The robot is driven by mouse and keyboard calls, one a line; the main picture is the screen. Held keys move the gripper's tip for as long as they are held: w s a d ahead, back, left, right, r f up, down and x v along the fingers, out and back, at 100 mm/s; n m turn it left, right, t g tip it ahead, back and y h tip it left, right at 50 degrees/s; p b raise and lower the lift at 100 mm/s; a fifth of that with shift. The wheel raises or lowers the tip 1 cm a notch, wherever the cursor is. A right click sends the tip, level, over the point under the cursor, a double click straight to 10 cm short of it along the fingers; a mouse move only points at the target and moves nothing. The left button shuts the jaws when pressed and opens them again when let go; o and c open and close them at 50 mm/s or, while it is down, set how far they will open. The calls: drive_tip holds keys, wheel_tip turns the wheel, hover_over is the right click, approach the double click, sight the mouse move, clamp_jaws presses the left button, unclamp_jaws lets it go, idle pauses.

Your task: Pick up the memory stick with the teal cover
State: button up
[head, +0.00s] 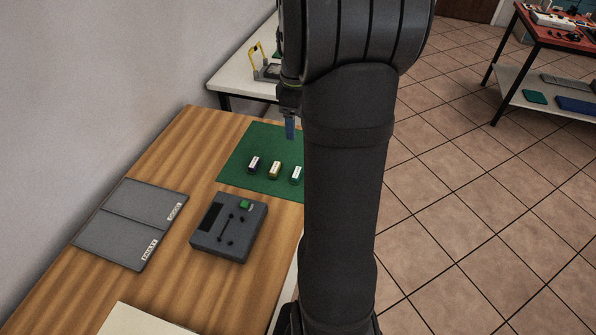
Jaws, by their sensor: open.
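The memory stick with the teal cover (296,175) lies on the green mat (246,144), rightmost of three small sticks in a row. It has a pale label and sits close beside my dark arm, which hides the mat's right part. My gripper (290,128) shows as a narrow bluish finger tip, pointing down over the far part of the mat. It is open, and nothing shows in it. It is apart from the sticks.
A purple-covered stick (253,165) and a yellow-covered stick (275,170) lie left of the teal one. A dark grey device (215,243) stands nearer, beside a flat grey two-part tray (112,233) with labels. Bare wooden table (182,150) lies left of the mat.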

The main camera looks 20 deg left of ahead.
wheel_tip(320, 180, down, 19)
drive_tip(key=shift+d+f, duration=0.1)
idle(0.5)
drive_tip(key=c, duration=1.1)
